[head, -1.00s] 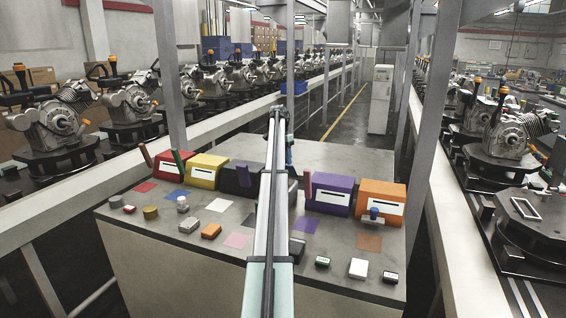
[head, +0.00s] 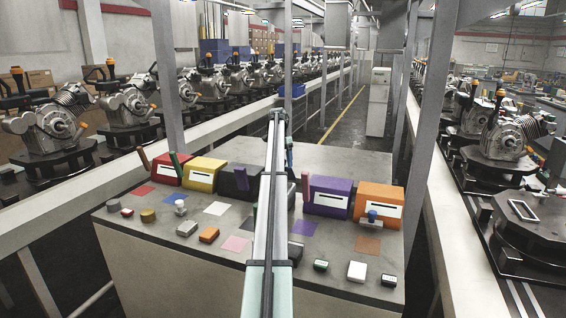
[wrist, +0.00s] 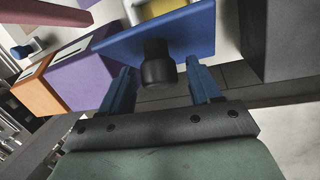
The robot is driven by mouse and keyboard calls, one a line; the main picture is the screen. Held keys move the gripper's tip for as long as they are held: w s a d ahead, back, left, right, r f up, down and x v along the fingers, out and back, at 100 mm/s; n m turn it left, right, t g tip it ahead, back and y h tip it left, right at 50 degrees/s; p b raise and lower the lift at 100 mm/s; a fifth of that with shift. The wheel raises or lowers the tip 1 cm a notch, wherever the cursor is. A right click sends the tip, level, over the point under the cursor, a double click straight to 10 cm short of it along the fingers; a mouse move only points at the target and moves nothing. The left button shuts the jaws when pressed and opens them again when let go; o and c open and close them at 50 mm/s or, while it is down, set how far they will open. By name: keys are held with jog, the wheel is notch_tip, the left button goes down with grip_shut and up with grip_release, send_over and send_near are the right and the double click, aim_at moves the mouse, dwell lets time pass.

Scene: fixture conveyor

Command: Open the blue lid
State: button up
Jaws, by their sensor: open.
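The blue lid (wrist: 190,32) is a flat blue panel with a black knob (wrist: 157,70), seen in the wrist view at top centre. My gripper (wrist: 159,69) is open, with one blue finger on each side of the knob and visible gaps between. The knob lies between the fingertips. In the head view my arm hides the lid and its box, and the fingers cannot be made out.
Purple (wrist: 82,78) and orange (wrist: 36,95) boxes stand left of the lid in the wrist view. In the head view, red (head: 173,169), yellow (head: 206,174) and black (head: 240,182) boxes line the table (head: 150,255). Small blocks and coloured patches lie in front.

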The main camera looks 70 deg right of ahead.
jog(key=shift+a, duration=0.1)
jog(key=shift+a+f+h, duration=0.25)
jog(key=shift+a+h, duration=0.4)
jog(key=shift+a, duration=0.1)
jog(key=shift+a+f+h, duration=0.25)
jog(key=shift+a+h, duration=0.4)
jog(key=shift+a, duration=0.05)
jog(key=w+a+r+h, duration=0.3)
jog(key=a+r, duration=0.4)
jog(key=r, duration=0.5)
jog(key=w+a+f+t, duration=0.1)
jog(key=w+a+f, duration=0.5)
jog(key=w, duration=0.2)
jog(key=w+a+f+n+t+y, duration=0.1)
jog(key=w+a+f, duration=0.5)
jog(key=w, duration=0.3)
jog(key=shift+w+a+f, duration=0.15)
jog(key=shift+a+f, duration=0.25)
jog(key=shift+f, duration=0.2)
